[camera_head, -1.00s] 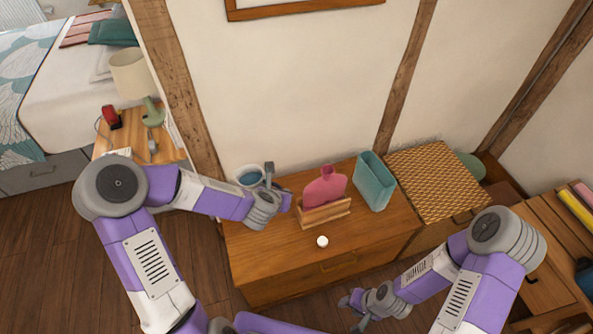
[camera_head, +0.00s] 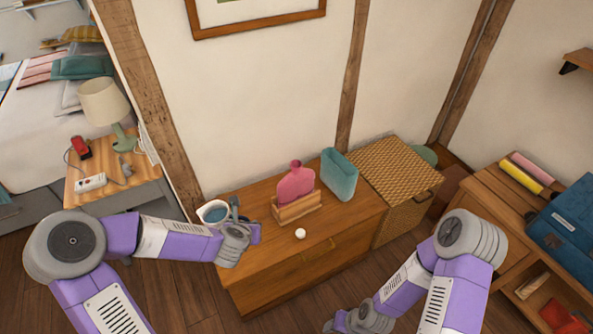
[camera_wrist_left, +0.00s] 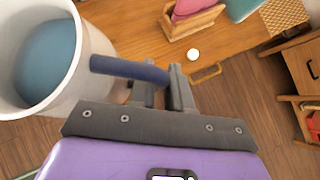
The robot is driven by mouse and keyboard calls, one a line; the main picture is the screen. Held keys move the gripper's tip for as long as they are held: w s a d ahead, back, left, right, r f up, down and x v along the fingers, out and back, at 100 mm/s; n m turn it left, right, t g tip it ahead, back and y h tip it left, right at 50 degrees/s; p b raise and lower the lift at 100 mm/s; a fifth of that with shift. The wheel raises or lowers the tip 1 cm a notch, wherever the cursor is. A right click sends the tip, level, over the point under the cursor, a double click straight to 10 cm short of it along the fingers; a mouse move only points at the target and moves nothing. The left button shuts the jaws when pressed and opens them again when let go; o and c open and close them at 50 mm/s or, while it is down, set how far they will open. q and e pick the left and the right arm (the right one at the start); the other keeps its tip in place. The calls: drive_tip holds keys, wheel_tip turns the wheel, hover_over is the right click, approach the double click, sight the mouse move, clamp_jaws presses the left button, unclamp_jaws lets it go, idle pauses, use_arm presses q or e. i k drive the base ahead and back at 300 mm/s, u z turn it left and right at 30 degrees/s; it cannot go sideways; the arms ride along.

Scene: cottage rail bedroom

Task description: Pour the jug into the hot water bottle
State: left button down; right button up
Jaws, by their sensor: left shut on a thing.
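The jug (camera_head: 203,213) is white with blue liquid inside; in the left wrist view it fills the upper left (camera_wrist_left: 88,62). My left gripper (camera_wrist_left: 160,85) is shut on its dark blue handle (camera_wrist_left: 125,68). The jug is held at the dresser's left end, apart from the bottle and looking roughly upright. The pink hot water bottle (camera_head: 296,184) stands upright, neck up, in a wooden holder (camera_head: 298,208) to the jug's right. Its opening is too small to judge. My right gripper (camera_head: 332,326) is low at the bottom edge, in front of the dresser, its fingers unclear.
A small white round thing (camera_head: 300,233) lies on the dresser top (camera_head: 258,248) before the holder. A teal container (camera_head: 340,176) stands behind right, beside a wicker basket (camera_head: 392,170). A nightstand with a lamp (camera_head: 104,100) is left; a desk (camera_head: 490,205) is right.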

sight(298, 183)
drive_tip(key=z, duration=1.7)
drive_tip(key=i, duration=1.15)
drive_tip(key=u, duration=2.25)
